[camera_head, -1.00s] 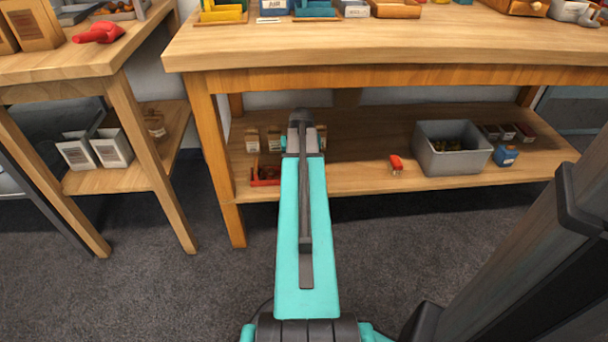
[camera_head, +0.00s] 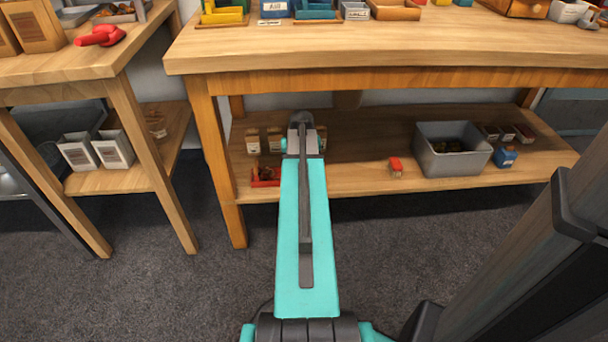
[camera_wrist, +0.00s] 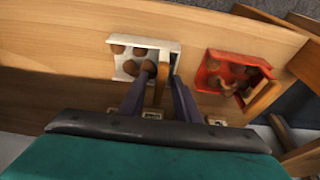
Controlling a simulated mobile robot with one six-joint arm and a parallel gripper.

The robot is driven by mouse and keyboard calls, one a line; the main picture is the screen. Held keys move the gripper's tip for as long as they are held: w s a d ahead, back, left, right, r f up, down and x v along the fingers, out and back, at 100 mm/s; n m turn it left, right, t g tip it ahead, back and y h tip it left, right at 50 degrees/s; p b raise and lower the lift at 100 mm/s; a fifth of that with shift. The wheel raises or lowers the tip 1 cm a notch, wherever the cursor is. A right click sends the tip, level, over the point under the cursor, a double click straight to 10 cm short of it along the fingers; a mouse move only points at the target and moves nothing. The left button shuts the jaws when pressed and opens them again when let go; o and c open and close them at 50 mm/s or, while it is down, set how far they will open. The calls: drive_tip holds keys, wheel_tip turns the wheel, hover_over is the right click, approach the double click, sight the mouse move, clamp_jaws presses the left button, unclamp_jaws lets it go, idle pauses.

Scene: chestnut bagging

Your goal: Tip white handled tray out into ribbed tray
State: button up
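The white handled tray (camera_wrist: 152,48) lies on a wooden surface in the wrist view, with several chestnuts in it. Its wooden handle (camera_wrist: 160,88) points toward my gripper. My gripper (camera_wrist: 163,76) has its two dark fingers apart, one on each side of the handle; I cannot tell whether they touch it. In the head view my arm hides the white tray and the gripper fingers. I cannot pick out a ribbed tray in either view.
A grey bin (camera_head: 433,164) stands farther right, and the bench top (camera_head: 400,48) overhangs the shelf.

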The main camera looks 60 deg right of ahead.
drive_tip(key=shift+c, duration=0.5)
clamp_jaws()
drive_tip(key=shift+r, duration=0.15)
drive_tip(key=shift+w+r+p, duration=0.1)
drive_tip(key=shift+r+p, duration=2.1)
drive_tip(key=shift+r, duration=0.2)
